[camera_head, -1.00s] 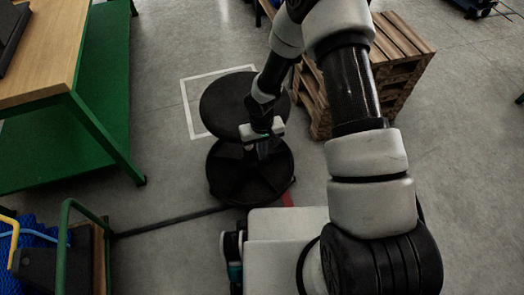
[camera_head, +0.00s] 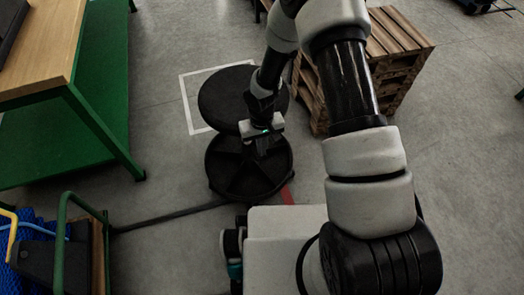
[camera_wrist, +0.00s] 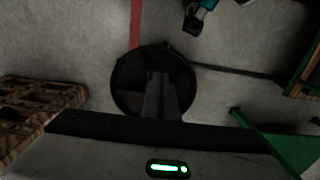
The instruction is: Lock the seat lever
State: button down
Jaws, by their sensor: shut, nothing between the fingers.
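A black stool stands on the floor, with its round seat (camera_head: 228,96) above and its round ribbed base (camera_head: 245,182) below in the head view. The base also shows in the wrist view (camera_wrist: 128,88), behind my fingers. My gripper (camera_head: 263,152) hangs by the near edge of the seat, over the base. In the wrist view my gripper (camera_wrist: 158,76) has its two dark fingers together, with nothing between them. I cannot make out the seat lever in either view; my gripper and the seat hide the stool's middle. I cannot tell whether the fingers touch the stool.
A wooden pallet stack (camera_head: 402,50) stands right of the stool, behind my arm. A green-framed workbench (camera_head: 40,50) is at left. A green-handled trolley (camera_head: 64,225) with blue netting is at lower left. Open floor lies between the bench and the stool.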

notch_tip(320, 180, up, 10)
jog(key=s+p, duration=0.1)
jog(key=s, duration=0.1)
jog(key=shift+d+r+p, duration=0.2)
jog(key=shift+d+p, duration=0.1)
jog(key=shift+p, duration=0.05)
